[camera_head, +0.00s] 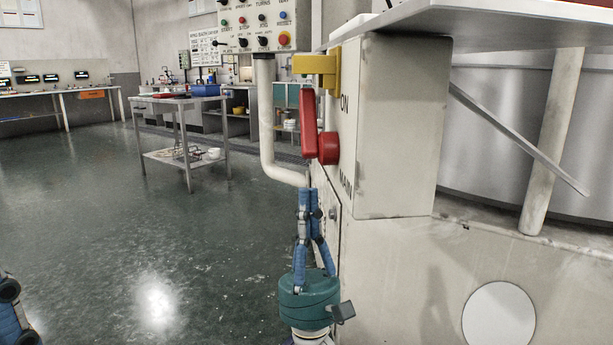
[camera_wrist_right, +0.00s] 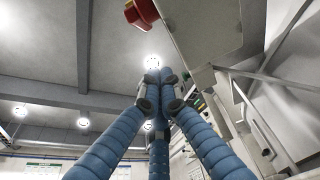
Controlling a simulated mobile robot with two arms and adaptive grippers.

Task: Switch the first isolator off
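The isolator is a cream box (camera_head: 400,130) with a red handle (camera_head: 309,122) on its left-facing side. The handle stands upright from a round red hub (camera_head: 328,148), beside the word ON. A yellow bracket (camera_head: 318,66) sits above it. My right gripper (camera_head: 309,191) points up just below the handle, apart from it. In the right wrist view its blue fingers (camera_wrist_right: 152,78) meet at the tips with nothing between them; part of the red handle (camera_wrist_right: 141,12) shows above them. Only a blue piece of my left gripper (camera_head: 10,310) shows at the lower left edge.
A control panel (camera_head: 255,24) with buttons hangs on a bent pale pipe (camera_head: 267,120) behind the handle. The machine's pale base (camera_head: 450,275) fills the right side. A steel trolley table (camera_head: 185,105) stands farther back. The green floor at left is clear.

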